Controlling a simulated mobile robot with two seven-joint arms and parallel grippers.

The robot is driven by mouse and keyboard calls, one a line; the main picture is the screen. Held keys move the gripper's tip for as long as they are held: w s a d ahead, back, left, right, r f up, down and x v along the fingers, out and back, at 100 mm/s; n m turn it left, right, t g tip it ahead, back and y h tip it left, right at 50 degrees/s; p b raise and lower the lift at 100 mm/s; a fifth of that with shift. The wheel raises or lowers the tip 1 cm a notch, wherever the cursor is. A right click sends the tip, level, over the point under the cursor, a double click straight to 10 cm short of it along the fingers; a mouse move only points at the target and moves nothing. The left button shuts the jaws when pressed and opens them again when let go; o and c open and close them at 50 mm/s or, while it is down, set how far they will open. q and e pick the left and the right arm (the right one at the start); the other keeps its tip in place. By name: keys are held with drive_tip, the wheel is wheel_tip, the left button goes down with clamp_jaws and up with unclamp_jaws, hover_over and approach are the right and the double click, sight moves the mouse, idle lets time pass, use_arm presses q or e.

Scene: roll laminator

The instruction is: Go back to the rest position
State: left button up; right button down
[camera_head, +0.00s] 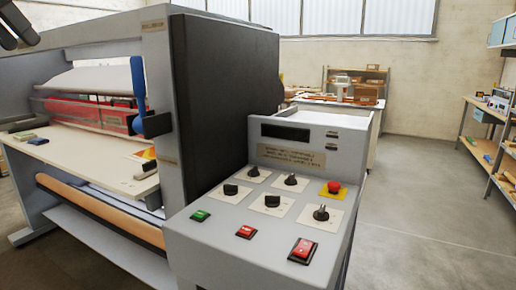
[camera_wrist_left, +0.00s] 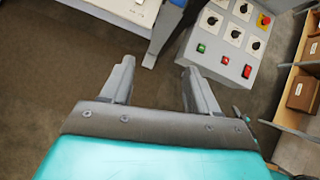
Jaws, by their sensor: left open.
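My left gripper (camera_head: 18,26) shows as a dark shape at the top left corner of the head view, partly cut off by the frame edge. My right gripper is not in view.
The laminator (camera_head: 75,150) fills the left side, with a blue lever (camera_head: 138,90) on its end frame. The panel bears knobs, a green button (camera_head: 200,215) and a red emergency button (camera_head: 334,187). Shelves (camera_head: 492,105) stand at the right. The floor (camera_head: 420,220) between is clear.

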use_arm(q)
drive_tip(key=s+a+f+n, duration=0.1)
drive_tip(key=s+a+f, duration=0.1)
drive_tip(key=a, duration=0.4)
drive_tip(key=s+a+f+n, duration=0.2)
drive_tip(key=a+f, duration=0.1)
drive_tip(key=a, duration=0.2)
drive_tip(key=w+d+f+m+t+h, duration=0.2)
drive_tip(key=w+d+f+m+h, duration=0.15)
drive_tip(key=w+d+f, duration=1)
drive_tip(key=w+d+f+n+t+h, duration=0.1)
drive_tip(key=d+f+n+h, duration=0.15)
drive_tip(key=d+f, duration=0.4)
drive_tip(key=d+f+n+t+h, duration=0.1)
drive_tip(key=d+f+n+h, duration=0.2)
drive_tip(key=f, duration=0.7)
drive_tip(key=s+f+n+g+y, duration=0.2)
drive_tip(key=s+f+n+y, duration=0.7)
drive_tip(key=s+f+n, duration=1.6)
drive_tip(key=s+d+f+n, duration=0.2)
drive_tip(key=d+f, duration=0.1)
drive_tip(key=d, duration=0.6)
drive_tip(key=s+d+f+n+t, duration=0.1)
drive_tip(key=s+d+f+n, duration=0.2)
drive_tip(key=d, duration=0.6)
drive_tip(key=shift+s+f+t, duration=0.25)
drive_tip(key=shift+f+t, duration=0.05)
drive_tip(key=shift+f, duration=0.45)
